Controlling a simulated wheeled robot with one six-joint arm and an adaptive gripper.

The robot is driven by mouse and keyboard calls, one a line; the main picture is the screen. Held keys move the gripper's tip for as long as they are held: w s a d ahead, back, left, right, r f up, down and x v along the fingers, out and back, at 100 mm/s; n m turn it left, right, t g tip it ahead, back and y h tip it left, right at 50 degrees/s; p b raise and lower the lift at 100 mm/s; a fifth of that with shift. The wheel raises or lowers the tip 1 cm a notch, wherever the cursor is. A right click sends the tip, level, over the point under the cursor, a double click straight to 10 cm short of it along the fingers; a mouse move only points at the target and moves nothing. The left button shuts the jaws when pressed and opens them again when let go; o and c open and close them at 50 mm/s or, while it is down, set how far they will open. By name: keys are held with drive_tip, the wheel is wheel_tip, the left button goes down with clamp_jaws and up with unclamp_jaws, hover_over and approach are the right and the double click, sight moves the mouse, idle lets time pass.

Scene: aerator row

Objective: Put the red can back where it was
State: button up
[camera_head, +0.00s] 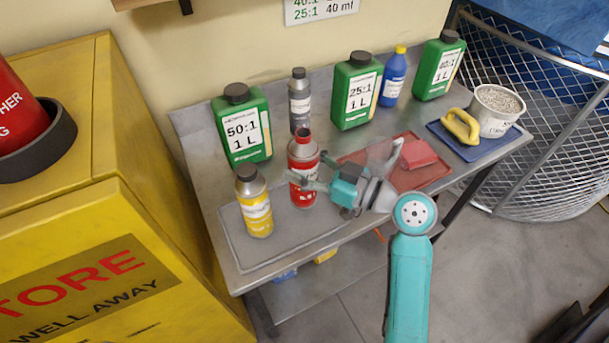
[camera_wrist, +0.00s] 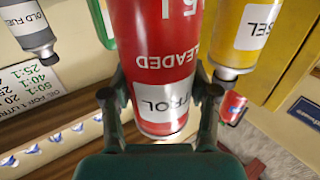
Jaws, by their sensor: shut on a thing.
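The red can (camera_head: 303,190) stands upright at the grey mat (camera_head: 240,255) on the metal bench. I cannot tell whether its base touches the mat or hangs just above it. My gripper (camera_head: 306,180) reaches in from the right and is shut on the can's body. In the wrist view the red can (camera_wrist: 158,60) fills the middle, between the two dark fingers (camera_wrist: 160,100). The yellow can (camera_head: 256,212) stands on the mat to its left and shows in the wrist view (camera_wrist: 242,40). The grey bottle (camera_head: 300,105) stands behind.
Green jugs (camera_head: 242,128) and a blue bottle (camera_head: 394,78) line the back of the bench. A red tray (camera_head: 435,172) with a red cloth lies right of my gripper. A yellow cabinet (camera_head: 120,140) stands at left.

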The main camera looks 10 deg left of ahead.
drive_tip(key=shift+f, duration=1.75)
drive_tip(key=shift+f, duration=0.15)
drive_tip(key=o, duration=1.3)
drive_tip(key=shift+c, duration=0.2)
drive_tip(key=v, duration=1.2)
drive_tip(key=shift+d, duration=0.1)
